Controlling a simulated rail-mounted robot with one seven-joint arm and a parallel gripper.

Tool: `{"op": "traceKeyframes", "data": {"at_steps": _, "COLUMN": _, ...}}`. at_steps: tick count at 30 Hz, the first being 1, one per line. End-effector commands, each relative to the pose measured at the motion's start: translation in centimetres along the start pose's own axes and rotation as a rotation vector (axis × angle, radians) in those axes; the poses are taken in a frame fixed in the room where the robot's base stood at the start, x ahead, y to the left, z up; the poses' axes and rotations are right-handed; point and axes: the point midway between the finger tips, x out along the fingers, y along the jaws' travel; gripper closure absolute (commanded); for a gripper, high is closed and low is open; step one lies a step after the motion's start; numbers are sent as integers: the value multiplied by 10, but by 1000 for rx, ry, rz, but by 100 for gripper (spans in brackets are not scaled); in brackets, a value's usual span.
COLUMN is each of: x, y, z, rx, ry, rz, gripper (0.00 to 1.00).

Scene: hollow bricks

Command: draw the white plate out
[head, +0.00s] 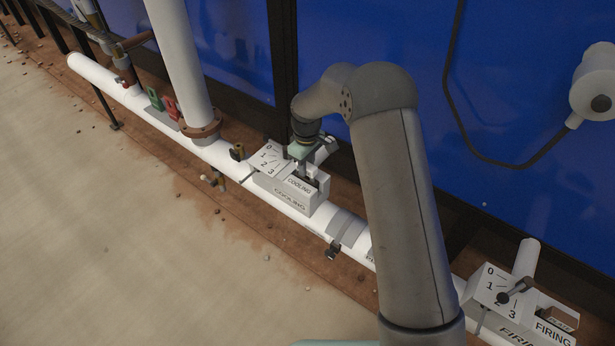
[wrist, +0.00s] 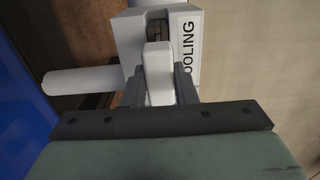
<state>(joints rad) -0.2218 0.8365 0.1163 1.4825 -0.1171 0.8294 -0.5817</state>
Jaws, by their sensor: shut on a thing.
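The white plate (wrist: 158,72) is between the two fingers of my gripper (wrist: 160,88) in the wrist view. My gripper is shut on it. The plate is at the slot side of the white box marked COOLING (head: 280,196), which also shows in the wrist view (wrist: 194,60). A dark slot shows just beyond the plate in the wrist view. In the head view my gripper (head: 311,168) is above the right part of this box, and the plate is small and partly hidden there. I cannot tell how much of the plate is still inside the slot.
The box sits on a long white pipe (head: 240,158) with a dial face marked 0 to 3. A second box marked FIRING (head: 552,334) stands at lower right. A thick upright pipe (head: 182,60) rises at left. A blue wall (head: 230,40) stands behind. The floor in front is open.

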Motion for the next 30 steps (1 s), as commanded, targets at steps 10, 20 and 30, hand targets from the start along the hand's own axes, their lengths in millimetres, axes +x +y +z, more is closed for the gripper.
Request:
{"op": "traceKeyframes", "data": {"at_steps": 10, "x": -12, "y": 0, "z": 0, "rx": 0, "ry": 1, "rz": 1, "gripper": 97}}
{"op": "traceKeyframes", "data": {"at_steps": 20, "x": -22, "y": 0, "z": 0, "rx": 0, "ry": 1, "rz": 1, "gripper": 97}}
{"op": "traceKeyframes", "data": {"at_steps": 30, "x": -30, "y": 0, "z": 0, "rx": 0, "ry": 0, "rz": 0, "gripper": 97}}
